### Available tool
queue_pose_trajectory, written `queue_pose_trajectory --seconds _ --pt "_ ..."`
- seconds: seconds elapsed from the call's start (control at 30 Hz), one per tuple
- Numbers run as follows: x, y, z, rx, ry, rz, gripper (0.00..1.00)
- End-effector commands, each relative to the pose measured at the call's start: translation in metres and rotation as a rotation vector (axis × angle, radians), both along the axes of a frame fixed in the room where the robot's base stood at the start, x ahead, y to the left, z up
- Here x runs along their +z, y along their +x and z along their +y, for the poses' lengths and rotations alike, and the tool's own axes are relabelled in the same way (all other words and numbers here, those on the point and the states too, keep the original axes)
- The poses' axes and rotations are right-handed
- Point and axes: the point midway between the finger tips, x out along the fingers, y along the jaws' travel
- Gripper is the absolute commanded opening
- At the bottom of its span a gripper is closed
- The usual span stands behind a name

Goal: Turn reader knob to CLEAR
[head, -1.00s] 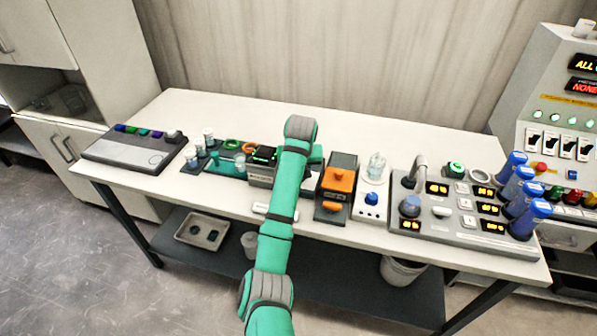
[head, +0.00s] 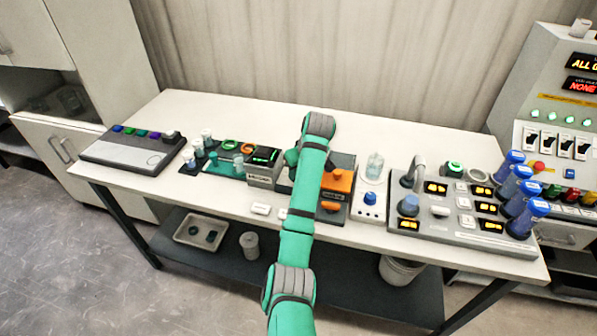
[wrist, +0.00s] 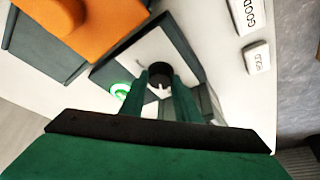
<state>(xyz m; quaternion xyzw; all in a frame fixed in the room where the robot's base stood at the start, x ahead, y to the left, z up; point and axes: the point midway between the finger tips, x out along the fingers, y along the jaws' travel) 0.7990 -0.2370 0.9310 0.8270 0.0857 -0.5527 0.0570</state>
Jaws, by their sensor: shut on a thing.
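The black knob (wrist: 160,74) with a white pointer shows in the wrist view on a pale panel with dark edges. My gripper (wrist: 160,88) has its two green fingers on either side of the knob, shut on it. The pointer is partly between the fingers, and I cannot read any marking around the knob. A green light (wrist: 120,92) glows beside the left finger. In the head view my arm covers the knob and my fingertips. A grey box with a green display (head: 264,157) stands just left of my arm.
An orange unit (head: 338,181) stands close on the right of my arm; its orange part also shows in the wrist view (wrist: 95,22). Small white labels (head: 261,208) lie near the table's front edge, one reading GOOD. A white blue-knobbed unit (head: 370,205) stands further right.

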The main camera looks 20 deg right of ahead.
Motion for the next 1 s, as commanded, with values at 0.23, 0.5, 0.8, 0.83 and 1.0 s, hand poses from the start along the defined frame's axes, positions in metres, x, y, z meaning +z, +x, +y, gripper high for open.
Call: queue_pose_trajectory --seconds 0.23,0.5,0.8,0.83,1.0 --pt "0.001 0.001 0.001 0.002 0.0 -0.002 0.07" --pt "0.001 0.0 0.0 0.001 0.0 -0.001 0.48" --pt "0.009 -0.003 -0.001 0.0 0.0 -0.002 0.48" --pt "0.013 -0.004 -0.001 -0.001 -0.001 -0.002 0.48" --pt "0.041 -0.015 -0.004 -0.001 -0.002 -0.004 0.48"
